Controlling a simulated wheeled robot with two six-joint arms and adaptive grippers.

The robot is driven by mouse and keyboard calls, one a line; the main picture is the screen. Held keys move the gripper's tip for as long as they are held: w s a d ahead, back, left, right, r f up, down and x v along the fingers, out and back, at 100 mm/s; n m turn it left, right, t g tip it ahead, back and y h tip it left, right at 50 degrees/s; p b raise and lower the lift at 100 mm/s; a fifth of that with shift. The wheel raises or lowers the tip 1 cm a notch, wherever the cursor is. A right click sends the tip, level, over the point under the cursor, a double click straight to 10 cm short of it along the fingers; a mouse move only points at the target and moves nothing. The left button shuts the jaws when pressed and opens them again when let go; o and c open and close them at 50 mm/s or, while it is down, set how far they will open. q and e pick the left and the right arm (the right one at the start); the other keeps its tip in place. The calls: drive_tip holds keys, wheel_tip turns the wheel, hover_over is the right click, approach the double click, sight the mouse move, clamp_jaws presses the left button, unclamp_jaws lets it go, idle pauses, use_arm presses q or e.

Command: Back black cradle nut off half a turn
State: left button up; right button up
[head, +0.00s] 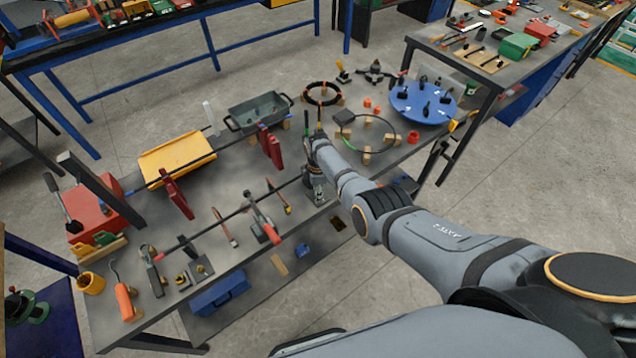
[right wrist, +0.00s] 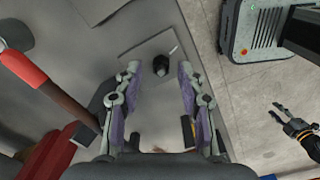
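In the right wrist view a small black nut-like piece (right wrist: 161,66) with a thin pin stands on a grey plate (right wrist: 140,32); I take it to be the black cradle nut. My right gripper (right wrist: 158,70) is open around it from above, fingers apart on both sides; contact is not visible. In the head view my right gripper (head: 318,185) is over the plate near the bench's front edge, and the arm hides the nut. My left gripper (right wrist: 276,112) shows only at the right of the right wrist view, over the floor, fingers apart and empty.
A red-handled tool (right wrist: 22,68) lies left of my right gripper. Long rods, red supports (head: 174,192), a yellow tray (head: 178,158) and a grey bin (head: 258,110) crowd the bench. A blue round tray (head: 424,102) stands farther back.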

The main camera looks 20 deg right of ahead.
wheel_tip(320, 180, up, 12)
drive_tip(key=shift+f, duration=0.25)
idle(0.4)
